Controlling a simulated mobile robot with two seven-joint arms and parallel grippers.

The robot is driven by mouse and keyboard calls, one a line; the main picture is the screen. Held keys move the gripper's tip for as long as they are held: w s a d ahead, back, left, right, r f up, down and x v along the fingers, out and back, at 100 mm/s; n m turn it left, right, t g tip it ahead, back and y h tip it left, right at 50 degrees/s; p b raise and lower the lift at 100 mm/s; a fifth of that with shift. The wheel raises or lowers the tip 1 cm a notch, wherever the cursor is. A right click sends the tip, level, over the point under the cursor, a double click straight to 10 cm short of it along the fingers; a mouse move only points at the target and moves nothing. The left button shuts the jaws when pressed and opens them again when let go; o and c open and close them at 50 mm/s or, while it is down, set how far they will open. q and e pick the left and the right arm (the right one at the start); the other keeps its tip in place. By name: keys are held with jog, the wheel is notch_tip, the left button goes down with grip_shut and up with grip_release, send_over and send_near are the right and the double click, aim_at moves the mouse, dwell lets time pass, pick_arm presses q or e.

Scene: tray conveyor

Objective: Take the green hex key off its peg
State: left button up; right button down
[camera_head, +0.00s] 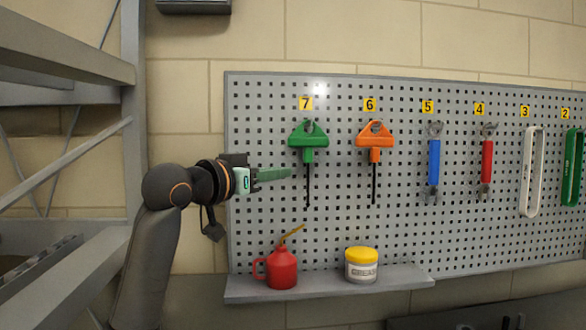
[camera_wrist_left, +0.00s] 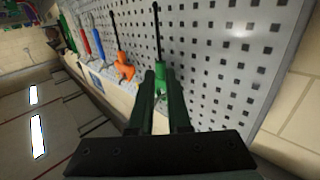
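The green hex key (camera_head: 308,142) hangs upright under label 7 on the pegboard, green handle at the top and black shaft down. My left gripper (camera_head: 289,173) is just left of its shaft, a little below the handle, and looks apart from it. In the left wrist view the green hex key (camera_wrist_left: 158,83) shows between and beyond the two fingertips of my left gripper (camera_wrist_left: 160,76). The fingers are spread with nothing held. The fingers partly hide the handle there. My right gripper is not in view.
An orange hex key (camera_head: 375,142) hangs close by on the right, with blue (camera_head: 434,165) and red (camera_head: 487,162) tools further along. Below, a shelf (camera_head: 330,287) holds a red oil can (camera_head: 282,269) and a grease tub (camera_head: 361,267). Grey metal framing (camera_head: 132,90) stands at left.

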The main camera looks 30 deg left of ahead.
aim_at(309, 163)
pick_arm(q)
jog(key=shift+w+d+p, duration=0.25)
jog(key=shift+w+p, duration=0.3)
jog(key=shift+w, duration=1.25)
jog(key=shift+w+d+p, duration=0.3)
jog(key=shift+w+p, duration=0.2)
jog(key=shift+w, duration=1.25)
jog(key=shift+w+d+p, duration=0.25)
jog(key=shift+w+p, duration=0.3)
jog(key=shift+w, duration=1.25)
grip_shut()
jog(key=shift+s+d+r, duration=0.1)
jog(key=shift+s+r, duration=0.05)
jog(key=shift+r, duration=0.15)
jog(key=shift+s+d, duration=0.35)
jog(key=shift+s, duration=0.15)
jog(key=shift+s+d+r, duration=0.15)
jog(key=shift+r, duration=0.05)
